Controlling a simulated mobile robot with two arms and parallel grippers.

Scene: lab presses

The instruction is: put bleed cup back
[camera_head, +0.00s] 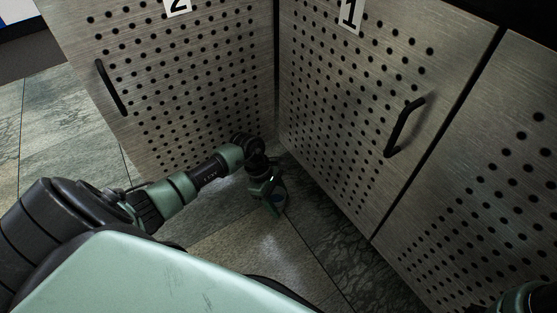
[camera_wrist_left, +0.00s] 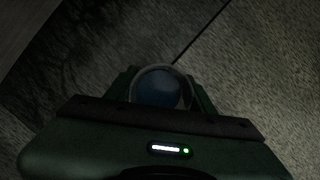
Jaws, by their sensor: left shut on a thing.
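The bleed cup (camera_wrist_left: 160,88) shows in the left wrist view as a round, pale-rimmed cup with dark blue inside. It sits between the two fingers of my left gripper (camera_wrist_left: 160,94), which is shut on it. In the head view my left gripper (camera_head: 276,203) points down in front of the corner between two cabinet doors. A small blue part of the cup (camera_head: 280,198) shows between its fingers there. The gripper body hides the near side of the cup. My right gripper is not in view.
Perforated metal door 2 (camera_head: 180,80) with a black handle (camera_head: 111,87) stands at left. Perforated door 1 (camera_head: 345,110), with its handle (camera_head: 404,128), stands at right, close to the left gripper. The tiled floor (camera_head: 250,245) around the gripper looks clear.

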